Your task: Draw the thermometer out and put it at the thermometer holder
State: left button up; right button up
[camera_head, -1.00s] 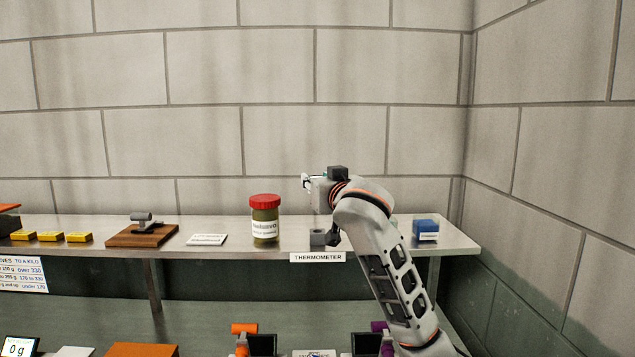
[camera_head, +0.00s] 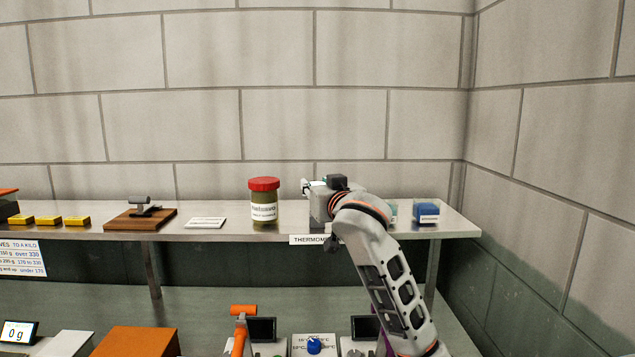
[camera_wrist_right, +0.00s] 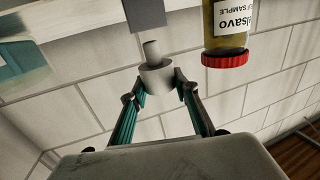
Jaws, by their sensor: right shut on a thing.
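My right gripper (camera_wrist_right: 158,80) is shut on the thermometer (camera_wrist_right: 157,76), gripping its pale, cup-shaped head. A short grey stem sticks out of the head towards a grey block (camera_wrist_right: 150,14), which looks like the thermometer holder. The wrist view is upside down, so the stem points down at the block. I cannot tell whether its tip touches or enters it. In the head view my right gripper (camera_head: 322,201) is over the shelf, above the white THERMOMETER label (camera_head: 305,239); it hides the holder and thermometer there. My left gripper is not in view.
The metal shelf (camera_head: 90,230) runs along the wall. A red-lidded jar (camera_head: 264,204) stands close left of my gripper, a blue box (camera_head: 427,212) to the right. A white card (camera_head: 206,222) and wooden board (camera_head: 140,219) are further left. An orange-handled device (camera_head: 241,312) is below.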

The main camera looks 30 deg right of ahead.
jog(key=shift+p, duration=0.35)
dwell(0.5)
jog(key=shift+p, duration=1)
dwell(0.9)
jog(key=shift+f+b, duration=0.6)
jog(key=shift+f, duration=1.4)
jog(key=o, duration=1.2)
jog(key=shift+s, duration=0.1)
jog(key=v, duration=1.1)
jog(key=shift+s+a, duration=0.15)
jog(key=shift+s, duration=0.25)
